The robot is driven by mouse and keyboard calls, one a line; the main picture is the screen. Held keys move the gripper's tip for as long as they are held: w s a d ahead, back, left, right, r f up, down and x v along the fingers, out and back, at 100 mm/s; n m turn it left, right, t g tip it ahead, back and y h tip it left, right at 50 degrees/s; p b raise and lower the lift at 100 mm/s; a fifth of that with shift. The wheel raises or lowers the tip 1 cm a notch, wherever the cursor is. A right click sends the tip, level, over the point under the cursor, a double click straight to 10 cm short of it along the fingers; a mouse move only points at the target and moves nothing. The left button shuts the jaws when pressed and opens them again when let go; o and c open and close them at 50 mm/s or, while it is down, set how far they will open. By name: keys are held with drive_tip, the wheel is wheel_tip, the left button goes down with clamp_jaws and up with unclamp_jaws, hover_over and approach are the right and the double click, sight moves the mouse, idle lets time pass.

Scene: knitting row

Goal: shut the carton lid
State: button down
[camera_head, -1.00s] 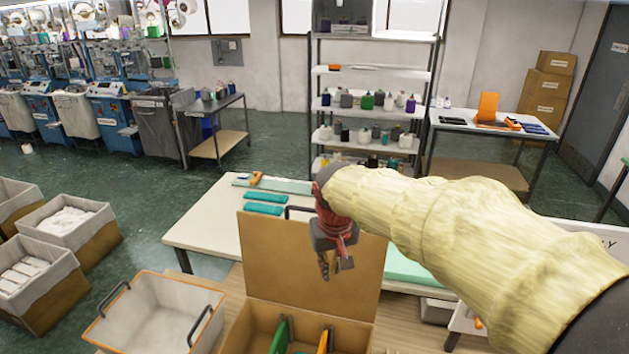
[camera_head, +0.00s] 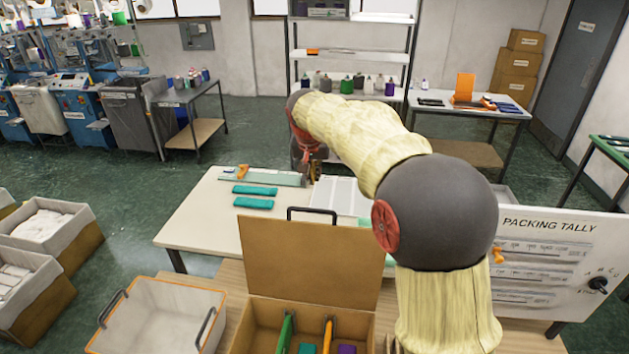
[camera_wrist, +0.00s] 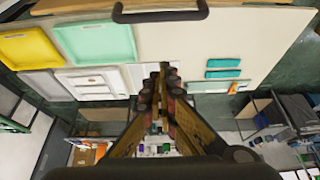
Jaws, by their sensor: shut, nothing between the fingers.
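The brown carton (camera_head: 241,335) stands open at the front, its lid (camera_head: 310,262) raised upright at its back edge. A dark handle (camera_head: 312,212) stands on the lid's top edge; a dark handle bar also shows at the top of the wrist view (camera_wrist: 160,16). Green, orange, teal and purple items show inside the carton. My gripper (camera_head: 314,174) is beyond the lid and above its top edge, over the far side of the white table, apart from the lid. In the wrist view its fingers (camera_wrist: 163,72) are closed together, with nothing held.
Behind the lid, the white table (camera_head: 200,222) bears teal pieces (camera_head: 254,196) and a pale tray (camera_head: 340,196). In the wrist view, yellow (camera_wrist: 28,48) and mint (camera_wrist: 97,52) trays lie there. A grey bin (camera_head: 160,315) is left of the carton; a packing tally board (camera_head: 550,262) stands right.

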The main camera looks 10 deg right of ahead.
wheel_tip(320, 180, down, 8)
drive_tip(key=p, duration=0.1)
drive_tip(key=shift+s, duration=0.2)
drive_tip(key=shift+a+r, duration=0.1)
idle(0.6)
